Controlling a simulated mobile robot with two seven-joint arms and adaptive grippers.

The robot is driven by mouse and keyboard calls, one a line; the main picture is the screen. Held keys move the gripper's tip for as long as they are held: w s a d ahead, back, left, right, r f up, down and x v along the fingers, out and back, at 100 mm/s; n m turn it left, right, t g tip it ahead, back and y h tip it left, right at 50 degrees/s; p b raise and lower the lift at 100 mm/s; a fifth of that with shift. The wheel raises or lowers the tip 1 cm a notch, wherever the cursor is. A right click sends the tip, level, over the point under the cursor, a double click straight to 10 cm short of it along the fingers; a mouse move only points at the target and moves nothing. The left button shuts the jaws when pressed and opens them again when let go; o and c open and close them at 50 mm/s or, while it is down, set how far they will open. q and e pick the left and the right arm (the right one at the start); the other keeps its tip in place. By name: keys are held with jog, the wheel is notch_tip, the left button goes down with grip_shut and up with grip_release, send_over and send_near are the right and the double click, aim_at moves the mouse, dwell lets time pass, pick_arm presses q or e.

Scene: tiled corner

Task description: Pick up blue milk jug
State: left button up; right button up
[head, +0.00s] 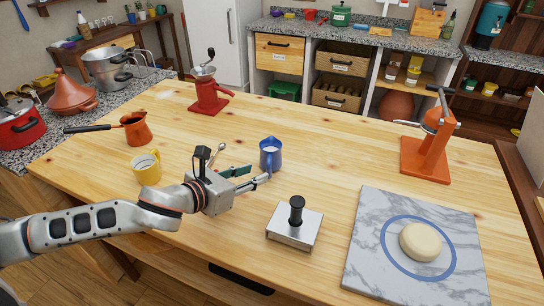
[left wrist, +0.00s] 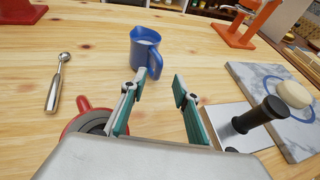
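The blue milk jug (head: 271,157) stands upright on the wooden table, with white inside its open top. My left gripper (head: 259,175) is just in front of it, low over the table, with its fingers apart and nothing between them. In the left wrist view the jug (left wrist: 144,50) stands beyond the fingertips of the open gripper (left wrist: 160,82), a little left of the middle. Its handle faces toward the gripper, near the left finger. I cannot tell whether a finger touches it. My right gripper is in neither view.
A metal scoop (left wrist: 57,82) lies left of the jug. A red vessel (left wrist: 84,106) is partly hidden by my gripper. A tamper on a steel block (head: 295,224) and a marble slab (head: 375,270) are to the right. A yellow mug (head: 146,169) stands left. Table behind the jug is clear.

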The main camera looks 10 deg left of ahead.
aim_at(267, 169)
pick_arm(q)
jog(key=shift+w+d+f, duration=0.25)
jog(key=shift+w+d, duration=0.2)
jog(key=x, duration=0.5)
jog(key=shift+w+a+f, duration=0.15)
jog(key=shift+a, duration=0.1)
jog(key=shift+c, duration=0.3)
grip_shut()
